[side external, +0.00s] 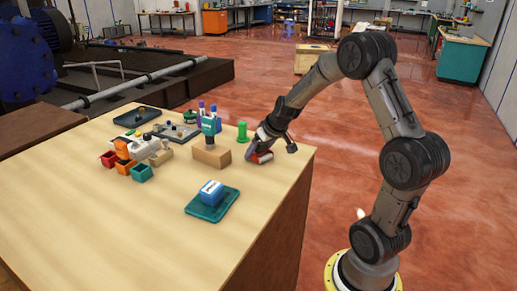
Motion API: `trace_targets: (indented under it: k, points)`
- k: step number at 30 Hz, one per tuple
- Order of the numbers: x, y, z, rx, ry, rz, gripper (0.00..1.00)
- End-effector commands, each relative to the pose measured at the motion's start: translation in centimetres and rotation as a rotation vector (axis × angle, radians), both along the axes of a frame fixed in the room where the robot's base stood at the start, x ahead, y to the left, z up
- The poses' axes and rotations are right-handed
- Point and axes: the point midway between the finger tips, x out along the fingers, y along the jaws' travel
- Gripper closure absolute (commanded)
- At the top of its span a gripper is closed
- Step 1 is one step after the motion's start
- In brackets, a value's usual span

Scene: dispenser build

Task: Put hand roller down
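My gripper (256,151) is low over the right side of the wooden table (160,235), near its back right corner. A small red and pale object (263,158) is right at its fingertips, at about table height; it may be the hand roller, but it is too small and too covered to be sure. I cannot tell whether the fingers are closed on it or whether it rests on the table.
Left of my gripper stand a green-topped tool on a wooden block (211,157) and a green spool (242,132). A blue block sits on a teal tray (209,207) in front. Small coloured bins (141,173) stand at left. The front of the table is clear.

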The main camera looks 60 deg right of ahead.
Motion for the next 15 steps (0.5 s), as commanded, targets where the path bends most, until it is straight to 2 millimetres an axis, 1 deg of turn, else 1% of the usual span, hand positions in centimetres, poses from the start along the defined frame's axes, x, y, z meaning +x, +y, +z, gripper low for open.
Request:
trace_targets:
  k: [1, 5, 7, 10, 15]
  points:
    - [-0.5, 0.3, -0.9, 0.014, 0.02, 0.0, 0.0]
    - [-0.5, 0.3, -0.9, 0.015, 0.021, 0.001, 0.0]
    - [-0.4, 0.3, -0.5, 0.015, 0.021, 0.002, 0.0]
    - [-0.6, 0.4, 0.8, 0.013, 0.018, 0.002, 0.0]
    - [-2.1, 1.0, 4.0, 0.007, 0.008, 0.001, 0.0]
